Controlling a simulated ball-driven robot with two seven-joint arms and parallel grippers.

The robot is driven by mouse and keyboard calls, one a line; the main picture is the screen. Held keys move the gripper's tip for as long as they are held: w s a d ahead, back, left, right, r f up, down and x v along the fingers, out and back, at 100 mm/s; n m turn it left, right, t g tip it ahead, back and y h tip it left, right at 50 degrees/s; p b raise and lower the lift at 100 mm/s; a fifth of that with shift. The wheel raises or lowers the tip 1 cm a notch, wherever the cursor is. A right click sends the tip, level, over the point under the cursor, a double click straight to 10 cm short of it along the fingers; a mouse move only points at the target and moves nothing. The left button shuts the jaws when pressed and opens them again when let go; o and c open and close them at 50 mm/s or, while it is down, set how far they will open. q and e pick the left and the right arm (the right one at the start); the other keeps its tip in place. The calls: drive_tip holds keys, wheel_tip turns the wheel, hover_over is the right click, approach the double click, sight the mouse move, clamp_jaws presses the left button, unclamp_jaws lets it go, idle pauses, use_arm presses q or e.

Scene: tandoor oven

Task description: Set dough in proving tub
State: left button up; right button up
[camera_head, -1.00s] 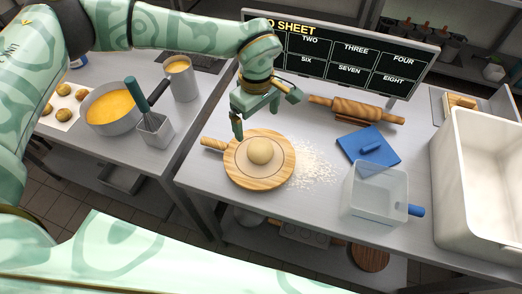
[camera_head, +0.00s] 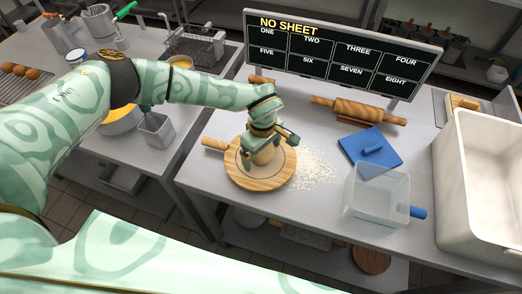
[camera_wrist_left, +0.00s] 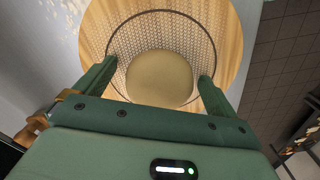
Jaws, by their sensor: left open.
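The dough ball (camera_wrist_left: 160,79) rests on a round wooden board (camera_head: 247,184). In the head view my left gripper (camera_head: 262,157) is down over the board and partly covers the dough (camera_head: 264,156). In the left wrist view my left gripper (camera_wrist_left: 158,72) is open, with one finger on each side of the dough and a gap showing beside it. The clear proving tub (camera_head: 375,198) stands empty near the front of the table, right of the board. My right gripper is not in view.
Flour (camera_head: 315,169) is scattered right of the board. A rolling pin (camera_head: 357,110) lies at the back before the black sign (camera_head: 340,58). A large white bin (camera_head: 485,185) stands at the right. The table between flour and tub is clear.

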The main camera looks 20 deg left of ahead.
use_arm(q)
drive_tip(key=c, duration=1.3)
drive_tip(key=shift+r, duration=0.1)
